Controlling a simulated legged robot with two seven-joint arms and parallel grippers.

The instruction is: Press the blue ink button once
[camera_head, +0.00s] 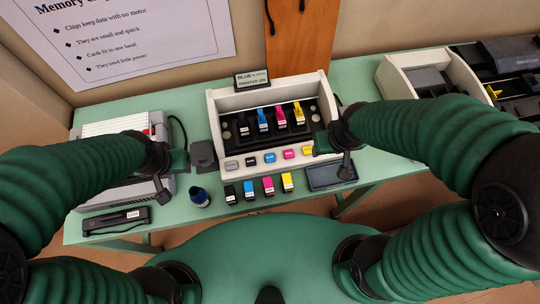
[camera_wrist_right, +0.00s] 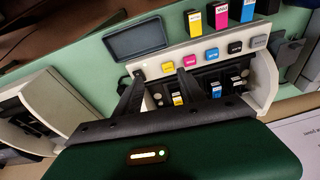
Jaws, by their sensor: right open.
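The blue ink button (camera_head: 270,157) is in the middle of a row on the front of the white printer (camera_head: 222,100), between a black and a magenta button. In the right wrist view the blue button (camera_wrist_right: 212,54) shows clear of the fingers, to the right of them. My right gripper (camera_head: 333,152) is at the printer's right front corner. In its wrist view the right gripper (camera_wrist_right: 160,74) is open and empty, its fingertips near the yellow button (camera_wrist_right: 168,67) and the magenta button (camera_wrist_right: 190,60). My left gripper (camera_head: 162,178) is over the left device; its fingers are unclear.
A small sign (camera_head: 252,79) reading "BLUE" and "PRINTER ON" stands behind the printer. Several loose cartridges (camera_head: 268,186) stand in front of the buttons. A dark blue bottle (camera_head: 200,197) is left of them, and a dark tray (camera_head: 330,177) right. Another white device (camera_head: 395,80) is at right.

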